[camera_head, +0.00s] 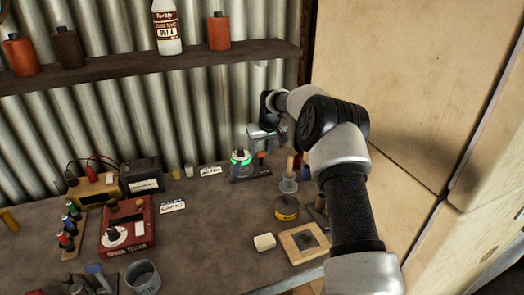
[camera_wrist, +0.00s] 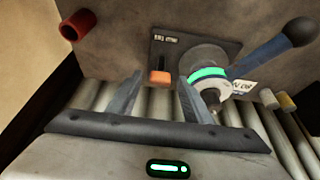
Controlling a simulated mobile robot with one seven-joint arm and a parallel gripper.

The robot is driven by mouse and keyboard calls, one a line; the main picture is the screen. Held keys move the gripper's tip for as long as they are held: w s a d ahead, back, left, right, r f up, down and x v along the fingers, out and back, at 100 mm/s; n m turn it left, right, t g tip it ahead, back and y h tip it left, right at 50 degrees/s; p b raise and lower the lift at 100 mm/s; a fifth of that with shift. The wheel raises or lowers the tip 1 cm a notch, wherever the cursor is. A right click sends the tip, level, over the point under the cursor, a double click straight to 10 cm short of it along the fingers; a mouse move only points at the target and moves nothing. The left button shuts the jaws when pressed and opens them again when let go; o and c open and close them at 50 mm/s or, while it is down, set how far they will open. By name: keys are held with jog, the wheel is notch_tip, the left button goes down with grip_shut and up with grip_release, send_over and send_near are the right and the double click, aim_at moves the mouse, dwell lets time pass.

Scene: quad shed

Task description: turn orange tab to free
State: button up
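The orange tab (camera_wrist: 160,77) shows in the wrist view, at the lower end of a dark slot in a dark plate (camera_wrist: 176,52). A small white label (camera_wrist: 165,38) sits beyond the slot; its words are too blurred to read. My gripper (camera_wrist: 158,88) is open, with its two fingers apart on either side of the tab in the picture. Contact cannot be told. A round device with a glowing green ring (camera_wrist: 207,73) is right of the tab; it also shows in the head view (camera_head: 241,158) below my gripper (camera_head: 264,135). The tab is not clear in the head view.
A blue lever with a black knob (camera_wrist: 298,32) reaches out right of the ring. A red cylinder (camera_wrist: 78,25) stands at upper left. In the head view, a yellow-black tin (camera_head: 286,208), a wooden block (camera_head: 304,242) and a red box (camera_head: 127,227) stand on the bench. The corrugated wall is close behind.

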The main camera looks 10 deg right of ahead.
jog(key=v, duration=1.7)
jog(key=shift+r, duration=0.2)
jog(key=s+a+r+h+p, duration=0.1)
jog(key=s+r, duration=0.6)
jog(key=s, duration=0.4)
jog(key=s+a+r+h+p, duration=0.1)
jog(key=s+a+r, duration=0.1)
jog(key=s+r, duration=0.7)
jog(key=s+f+m+p, duration=0.1)
jog(key=s+f, duration=0.1)
jog(key=s, duration=1)
jog(key=s+d+f+m+t+y+p, duration=0.1)
jog(key=s+f, duration=0.2)
jog(key=s, duration=0.9)
